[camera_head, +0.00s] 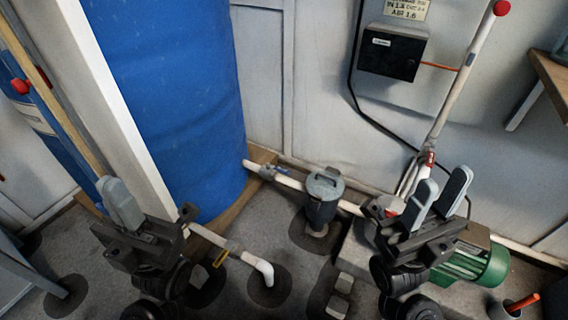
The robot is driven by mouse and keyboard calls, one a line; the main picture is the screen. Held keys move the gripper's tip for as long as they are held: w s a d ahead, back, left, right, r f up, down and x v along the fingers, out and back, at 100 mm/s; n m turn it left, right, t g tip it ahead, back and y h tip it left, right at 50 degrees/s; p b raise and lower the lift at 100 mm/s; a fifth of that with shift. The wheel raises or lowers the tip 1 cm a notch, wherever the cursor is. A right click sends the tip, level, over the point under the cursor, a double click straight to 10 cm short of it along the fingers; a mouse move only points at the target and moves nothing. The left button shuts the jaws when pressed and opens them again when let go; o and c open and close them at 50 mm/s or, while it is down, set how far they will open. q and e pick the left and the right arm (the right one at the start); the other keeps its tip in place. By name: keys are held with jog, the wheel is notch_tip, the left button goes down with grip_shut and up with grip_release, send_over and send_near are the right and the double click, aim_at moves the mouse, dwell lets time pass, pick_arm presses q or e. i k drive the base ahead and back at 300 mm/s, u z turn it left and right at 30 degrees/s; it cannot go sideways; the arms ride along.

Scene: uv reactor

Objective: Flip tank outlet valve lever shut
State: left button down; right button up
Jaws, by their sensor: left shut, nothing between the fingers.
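The large blue tank (175,100) stands at left centre. A white pipe (292,182) leaves its lower right side. I cannot tell which lever the task names. My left gripper (112,188) is shut and empty, left of both levers. My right gripper (442,190) is open and empty, well right of the blue lever.
A grey strainer-like canister (323,196) stands on the pipe run. A green motor (480,262) is behind my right gripper. A white post (88,90) rises beside the tank. A black box (393,52) hangs on the wall. A wooden shelf (552,85) is at right.

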aim_at(277, 168)
jog(key=k, duration=0.65)
jog(key=z, duration=0.2)
jog(key=i, duration=0.8)
jog(key=z, duration=0.65)
jog(key=i, duration=0.5)
jog(key=z, duration=0.2)
